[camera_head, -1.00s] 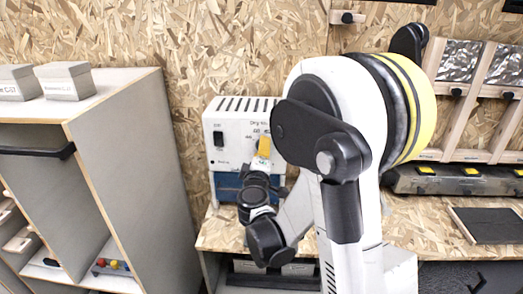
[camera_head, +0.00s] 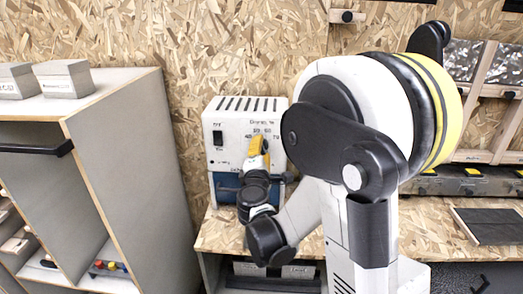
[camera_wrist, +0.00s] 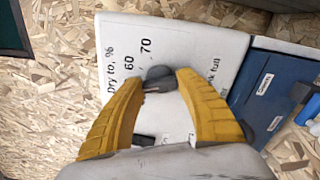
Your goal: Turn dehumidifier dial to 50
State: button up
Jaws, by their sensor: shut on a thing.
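The dehumidifier (camera_head: 223,155) is a white box with top vents and a dark switch, standing on the bench against the wall. In the wrist view its front (camera_wrist: 190,50) shows "Dry to, %" with 60 and 70 readable. The dark grey dial (camera_wrist: 160,75) sits between the yellow fingertips of my gripper (camera_wrist: 163,82), which is shut on it. The fingers hide part of the scale, and I cannot tell which number the dial points at. In the head view my gripper (camera_head: 258,152) is at the panel and covers the dial.
A blue section (camera_wrist: 268,90) with labels lies below the white panel. A grey shelf unit (camera_head: 120,150) stands at the left, with boxes (camera_head: 64,78) on top. The wooden bench (camera_head: 222,238) has a dark mat (camera_head: 490,224) at the right. My arm blocks the middle.

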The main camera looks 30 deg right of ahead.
dwell(0.3)
jog(key=o, duration=1.2)
jog(key=shift+w, duration=0.1)
jog(key=v, duration=1.2)
